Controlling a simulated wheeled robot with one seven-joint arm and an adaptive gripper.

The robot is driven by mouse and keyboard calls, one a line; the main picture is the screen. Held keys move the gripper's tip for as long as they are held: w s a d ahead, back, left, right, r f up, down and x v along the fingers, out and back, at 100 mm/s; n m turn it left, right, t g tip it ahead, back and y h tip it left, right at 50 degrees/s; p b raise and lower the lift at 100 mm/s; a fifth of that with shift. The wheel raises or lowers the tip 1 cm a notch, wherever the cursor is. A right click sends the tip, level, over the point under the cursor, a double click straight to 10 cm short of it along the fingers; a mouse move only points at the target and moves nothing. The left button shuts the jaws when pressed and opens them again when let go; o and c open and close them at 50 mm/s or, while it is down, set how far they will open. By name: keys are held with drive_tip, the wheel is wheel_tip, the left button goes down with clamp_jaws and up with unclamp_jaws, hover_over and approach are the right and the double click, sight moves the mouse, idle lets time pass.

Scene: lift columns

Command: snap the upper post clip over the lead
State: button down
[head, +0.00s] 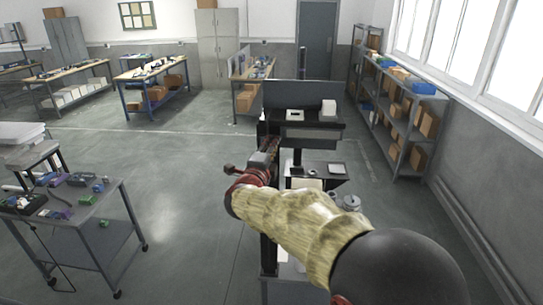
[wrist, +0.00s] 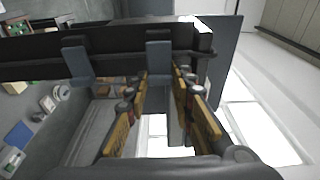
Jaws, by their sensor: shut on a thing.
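In the wrist view a dark post (wrist: 115,50) runs across the frame, with two grey clips on it. One clip (wrist: 159,50) stands straight ahead of my gripper (wrist: 163,95), and the other clip (wrist: 75,60) is further left. My gripper's yellow-padded fingers are on either side of a narrow grey piece (wrist: 175,125), shut on it; it seems to belong to the nearer clip. I cannot clearly make out the lead or whether it lies in a clip. In the head view my gripper (head: 266,158) is against the dark column (head: 264,135), and its fingertips are too small to read.
A workstation shelf (head: 300,130) holds white boxes right of the column, with a small tray shelf (head: 318,180) below. A grey cart (head: 75,225) with parts stands at left. A storage rack (head: 400,120) lines the right wall. The floor (head: 180,215) between cart and column is clear.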

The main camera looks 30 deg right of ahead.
drive_tip(key=shift+d+f+n+t+y+b, duration=0.2)
drive_tip(key=shift+n+t+y+b, duration=0.3)
drive_tip(key=shift+b, duration=0.55)
drive_tip(key=shift+r, duration=0.15)
drive_tip(key=c, duration=1.5)
unclamp_jaws()
drive_tip(key=shift+c, duration=0.2)
drive_tip(key=v, duration=1.2)
drive_tip(key=shift+d+r, duration=0.1)
